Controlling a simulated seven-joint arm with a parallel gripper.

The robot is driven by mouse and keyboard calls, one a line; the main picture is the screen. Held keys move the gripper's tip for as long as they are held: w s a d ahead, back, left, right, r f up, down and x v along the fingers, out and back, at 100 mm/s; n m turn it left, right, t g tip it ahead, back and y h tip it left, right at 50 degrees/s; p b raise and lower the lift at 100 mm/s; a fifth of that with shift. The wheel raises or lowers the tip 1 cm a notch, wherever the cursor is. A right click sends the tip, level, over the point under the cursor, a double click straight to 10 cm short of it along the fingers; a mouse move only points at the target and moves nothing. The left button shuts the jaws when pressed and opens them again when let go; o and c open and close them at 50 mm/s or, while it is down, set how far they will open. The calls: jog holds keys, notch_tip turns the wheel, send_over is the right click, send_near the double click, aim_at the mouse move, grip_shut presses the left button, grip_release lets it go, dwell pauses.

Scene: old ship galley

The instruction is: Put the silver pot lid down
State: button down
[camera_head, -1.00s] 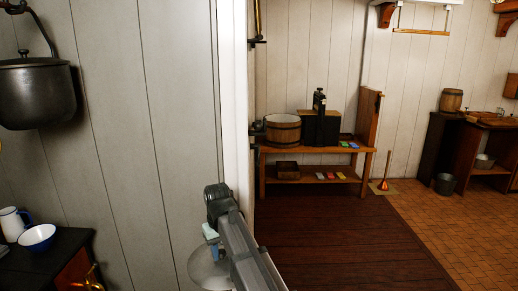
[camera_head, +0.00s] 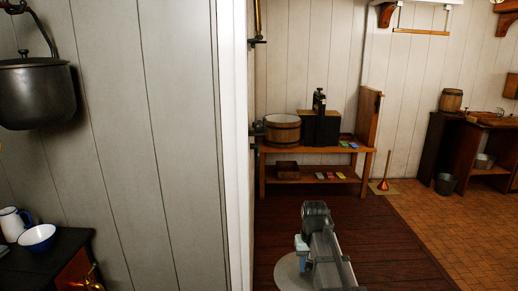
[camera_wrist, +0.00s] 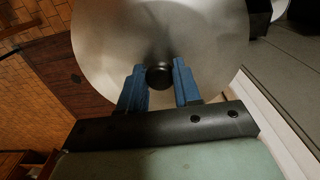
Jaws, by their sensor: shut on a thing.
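The silver pot lid (camera_wrist: 205,45) is a round metal disc with a dark knob (camera_wrist: 159,76). It fills the upper middle of the wrist view. My gripper (camera_wrist: 160,85) is shut on the lid's knob, with one blue finger on each side. In the head view the lid (camera_head: 290,272) shows as a pale disc at the bottom, partly hidden behind my arm. My gripper (camera_head: 302,246) is there in front of the dark red floor, and the lid appears held in the air.
A wooden bench (camera_head: 318,150) with a tub (camera_head: 282,129) stands at the back. A white wall edge (camera_head: 237,150) is left of my arm. A dark counter (camera_head: 50,262) with a bowl (camera_head: 37,238) is at lower left. The dark red floor (camera_head: 375,230) is clear.

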jog(key=shift+d, duration=0.4)
jog(key=shift+w+d+f, duration=0.1)
jog(key=shift+w, duration=0.2)
jog(key=s+f, duration=0.7)
jog(key=f, duration=0.1)
jog(key=shift+s+f, duration=0.3)
jog(key=shift+s, duration=0.05)
